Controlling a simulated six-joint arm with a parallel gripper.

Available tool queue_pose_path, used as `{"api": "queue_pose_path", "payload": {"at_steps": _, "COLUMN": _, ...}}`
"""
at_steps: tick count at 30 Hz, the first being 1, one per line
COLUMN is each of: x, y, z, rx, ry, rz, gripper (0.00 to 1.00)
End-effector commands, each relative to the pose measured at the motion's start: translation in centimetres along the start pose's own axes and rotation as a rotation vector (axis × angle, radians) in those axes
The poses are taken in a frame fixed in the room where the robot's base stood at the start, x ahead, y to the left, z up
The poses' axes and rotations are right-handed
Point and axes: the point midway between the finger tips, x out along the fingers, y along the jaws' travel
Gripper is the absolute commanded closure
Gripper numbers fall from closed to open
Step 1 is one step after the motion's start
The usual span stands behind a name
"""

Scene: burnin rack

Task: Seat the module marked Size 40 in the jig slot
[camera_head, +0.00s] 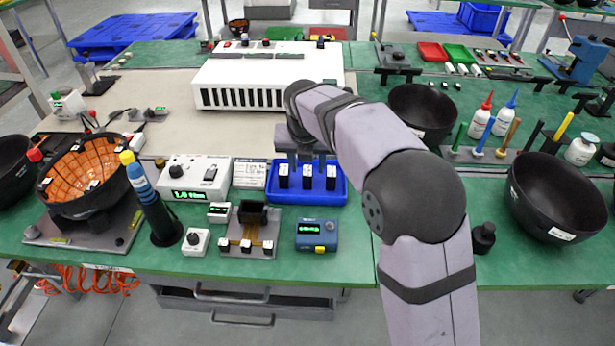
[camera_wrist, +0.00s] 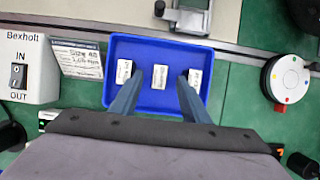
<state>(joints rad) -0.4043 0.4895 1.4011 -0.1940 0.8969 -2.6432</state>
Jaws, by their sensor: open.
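A blue tray (camera_head: 338,194) holds three dark modules, standing in a row: left (camera_head: 283,176), middle (camera_head: 306,177) and right (camera_head: 331,178). In the wrist view the tray (camera_wrist: 160,103) shows their pale labelled tops, left (camera_wrist: 124,71), middle (camera_wrist: 160,76) and right (camera_wrist: 195,77); the print is too small to read. A card (camera_wrist: 80,60) beside the tray reads Size 40. My gripper (camera_wrist: 160,75) is open and empty over the tray, its fingers appearing either side of the middle module. The jig (camera_head: 237,243) has a dark raised slot block (camera_head: 253,213), left of the tray.
A white Bexholt box (camera_head: 193,180) stands left of the card. A blue meter (camera_head: 317,235) is right of the jig. A round white device (camera_wrist: 290,78) is right of the tray. A white vented rack (camera_head: 240,80) stands behind. Dark bowls (camera_head: 558,195) are at right.

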Motion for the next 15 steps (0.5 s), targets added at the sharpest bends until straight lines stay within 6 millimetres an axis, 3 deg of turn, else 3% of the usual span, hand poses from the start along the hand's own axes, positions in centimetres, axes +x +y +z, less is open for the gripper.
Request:
{"api": "queue_pose_path", "payload": {"at_steps": 6, "x": 1.9, "y": 0.0, "z": 0.0, "rx": 0.0, "ry": 0.001, "rz": 0.0, "gripper": 0.58}}
{"api": "queue_pose_path", "payload": {"at_steps": 14, "x": 2.0, "y": 0.0, "z": 0.0, "rx": 0.0, "ry": 0.0, "rz": 0.001, "gripper": 0.58}}
{"api": "queue_pose_path", "payload": {"at_steps": 15, "x": 2.0, "y": 0.0, "z": 0.0, "rx": 0.0, "ry": 0.0, "rz": 0.001, "gripper": 0.67}}
